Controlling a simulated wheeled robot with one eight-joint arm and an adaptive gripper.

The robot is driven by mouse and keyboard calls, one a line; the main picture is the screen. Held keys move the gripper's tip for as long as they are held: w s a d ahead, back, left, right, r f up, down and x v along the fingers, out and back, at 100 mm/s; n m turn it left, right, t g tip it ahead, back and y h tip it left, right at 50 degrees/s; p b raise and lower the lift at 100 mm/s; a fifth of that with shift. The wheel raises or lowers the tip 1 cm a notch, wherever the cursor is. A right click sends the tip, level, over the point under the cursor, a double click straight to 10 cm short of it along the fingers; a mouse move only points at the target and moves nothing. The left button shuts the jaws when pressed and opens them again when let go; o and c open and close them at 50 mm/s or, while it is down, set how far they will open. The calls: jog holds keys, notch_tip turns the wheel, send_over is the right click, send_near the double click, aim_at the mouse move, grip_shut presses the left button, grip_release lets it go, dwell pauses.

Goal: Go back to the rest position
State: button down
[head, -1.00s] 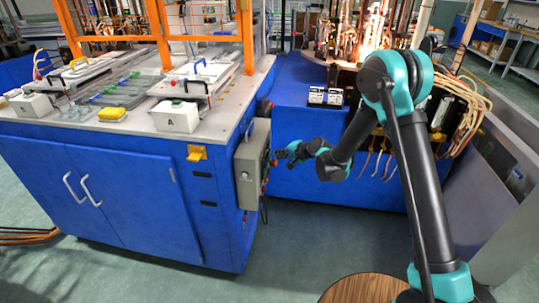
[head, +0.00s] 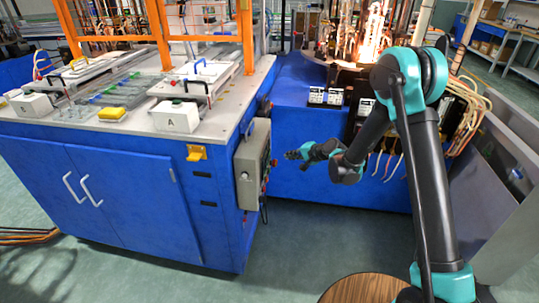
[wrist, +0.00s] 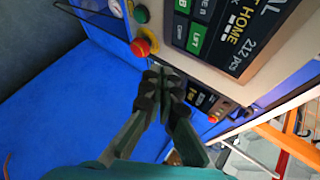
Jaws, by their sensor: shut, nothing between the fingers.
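My gripper (head: 292,154) is shut and empty. In the head view it hangs in the air to the right of a grey control box (head: 250,170), with a gap between them. In the wrist view the closed black fingertips (wrist: 166,80) meet in front of the control panel (wrist: 276,40), which shows a dark screen with the word HOME. My arm bends down and left from the right side of the head view.
A red button (wrist: 140,47) and a green button (wrist: 141,14) sit on the panel. A blue cabinet (head: 110,190) with a white box marked A (head: 176,118) stands left. A glowing flame machine (head: 372,40) stands behind. A round wooden top (head: 352,289) is at the bottom.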

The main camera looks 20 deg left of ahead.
dwell(0.5)
jog(key=s+d+r+n+h, duration=0.1)
jog(key=s+d+r+h, duration=0.15)
jog(key=d, duration=0.65)
jog(key=s+d+r+t+h, duration=0.15)
jog(key=d+r, duration=0.25)
jog(key=d, duration=0.5)
jog(key=s+d+r+n+g+h, duration=0.1)
jog(key=s+d+r, duration=0.2)
jog(key=d, duration=0.6)
jog(key=s+d+f+h, duration=0.2)
jog(key=s+d+h, duration=0.3)
jog(key=s+d, duration=1.6)
jog(key=shift+s+d+n+h, duration=0.15)
jog(key=shift+d+n+h, duration=0.25)
jog(key=shift+d, duration=0.25)
jog(key=shift+a, duration=0.15)
